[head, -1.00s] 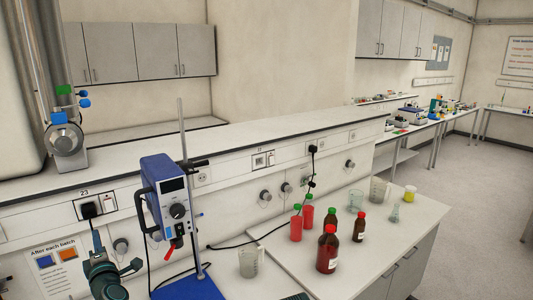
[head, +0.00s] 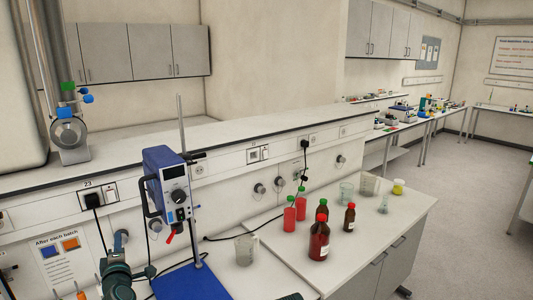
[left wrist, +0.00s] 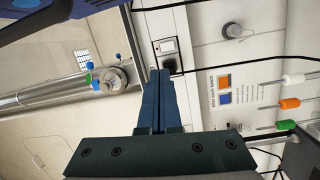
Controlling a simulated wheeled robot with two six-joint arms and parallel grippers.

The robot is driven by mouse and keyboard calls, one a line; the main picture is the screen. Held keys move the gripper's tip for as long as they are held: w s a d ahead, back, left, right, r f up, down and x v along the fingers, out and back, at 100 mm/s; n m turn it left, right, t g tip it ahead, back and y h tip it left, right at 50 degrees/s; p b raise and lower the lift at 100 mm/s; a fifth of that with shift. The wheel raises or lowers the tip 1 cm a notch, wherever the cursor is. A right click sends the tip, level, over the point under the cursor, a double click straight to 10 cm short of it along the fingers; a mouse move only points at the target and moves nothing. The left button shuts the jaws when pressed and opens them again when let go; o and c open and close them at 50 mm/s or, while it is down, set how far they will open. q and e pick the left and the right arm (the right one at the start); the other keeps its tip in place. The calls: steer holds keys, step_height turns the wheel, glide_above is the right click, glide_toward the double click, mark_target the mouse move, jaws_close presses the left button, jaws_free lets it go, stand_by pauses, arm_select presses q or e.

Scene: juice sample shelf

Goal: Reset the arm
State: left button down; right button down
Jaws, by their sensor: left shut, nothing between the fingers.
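My left gripper (head: 118,240) is at the lower left of the head view, in front of the white bench panel. Its dark teal wrist shows below it. In the left wrist view my left gripper (left wrist: 160,73) has its two blue fingers together, with nothing between them. The fingertips overlap the picture of a black plug and a white socket plate (left wrist: 166,50); I cannot tell how far off these are. My right gripper is out of view.
A blue overhead stirrer (head: 165,180) on a stand with a blue base is just right of my left gripper. A beaker (head: 246,249), red bottles (head: 289,218) and brown bottles (head: 319,239) stand on the bench. Rods with coloured knobs (left wrist: 289,104) show at the right of the wrist view.

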arm_select(q)
steer(key=w+d+f+m+g+h+b, duration=0.1)
steer(key=d+f+m+g+h+b, duration=0.1)
steer(key=d+f+m+h, duration=0.5)
steer(key=d+f+m+g+b, duration=0.15)
steer(key=d+f, duration=0.35)
steer(key=d, duration=0.6)
steer(key=w+d+f+m+g+h+b, duration=0.1)
steer(key=d+f+m+g+h, duration=0.1)
steer(key=d+f+m+h, duration=0.5)
steer(key=s+d+f+m+g+y+b, duration=0.3)
steer(key=s+d+f+m+g, duration=0.25)
steer(key=s+d+f, duration=0.55)
steer(key=s+d+f+m+g+y+b, duration=0.1)
steer(key=s+m+g, duration=0.1)
steer(key=s, duration=0.3)
steer(key=s+d+f+m+g+y+b, duration=0.1)
steer(key=s+f+m+g+y, duration=0.1)
steer(key=s, duration=0.3)
steer(key=shift+s+d+m+g+y, duration=0.2)
steer(key=shift+m+g+y, duration=0.1)
steer(key=shift+g, duration=0.6)
